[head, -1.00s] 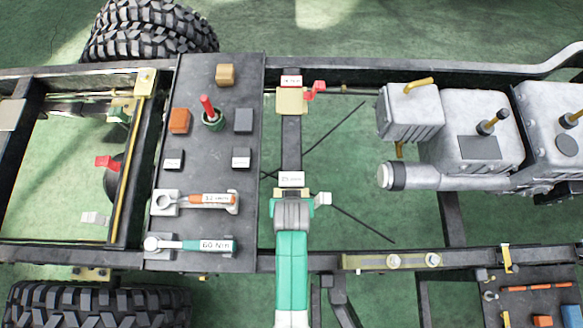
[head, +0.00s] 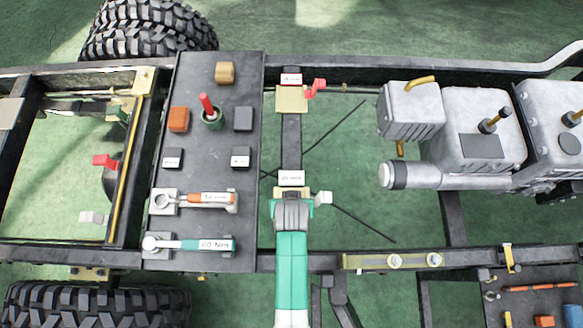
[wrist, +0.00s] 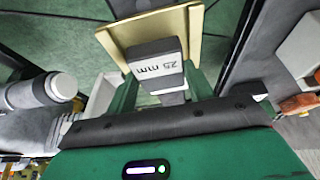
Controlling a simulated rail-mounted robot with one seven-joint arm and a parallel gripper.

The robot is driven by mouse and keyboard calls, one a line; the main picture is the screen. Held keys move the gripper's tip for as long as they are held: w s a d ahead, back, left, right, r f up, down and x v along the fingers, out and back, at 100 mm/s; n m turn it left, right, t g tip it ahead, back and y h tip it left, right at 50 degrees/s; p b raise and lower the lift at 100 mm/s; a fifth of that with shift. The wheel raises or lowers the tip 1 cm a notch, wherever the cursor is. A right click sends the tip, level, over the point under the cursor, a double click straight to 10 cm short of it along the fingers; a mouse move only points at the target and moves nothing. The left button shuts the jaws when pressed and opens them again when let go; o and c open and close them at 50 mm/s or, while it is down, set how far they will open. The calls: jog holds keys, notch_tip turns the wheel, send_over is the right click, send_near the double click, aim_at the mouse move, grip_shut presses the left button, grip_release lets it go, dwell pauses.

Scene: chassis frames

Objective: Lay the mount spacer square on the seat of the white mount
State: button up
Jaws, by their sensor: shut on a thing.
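The mount spacer, a dark block with a white "25 mm" label (head: 291,178), is between the jaws of my gripper (head: 291,194), which is shut on it. The spacer also shows in the wrist view (wrist: 155,62), over a tan plate (wrist: 192,42) that is the seat of the white mount. The plate's edges show around it; the spacer looks roughly in line with them. I cannot tell whether it touches the plate. The white mount's tab (head: 323,198) sticks out right of my gripper. My gripper hides most of this seat in the head view.
A red-tabbed mount (head: 316,88) with a tan seat and a labelled block stands farther back on the same crossbar. A dark panel (head: 205,137) with blocks and two torque wrenches lies to the left. A grey engine and gearbox (head: 475,130) stand to the right.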

jog(key=shift+f, duration=0.1)
dwell(0.3)
jog(key=shift+f, duration=0.4)
jog(key=o, duration=0.9)
jog(key=shift+o, duration=1.1)
jog(key=shift+a, duration=0.25)
jog(key=shift+d, duration=0.1)
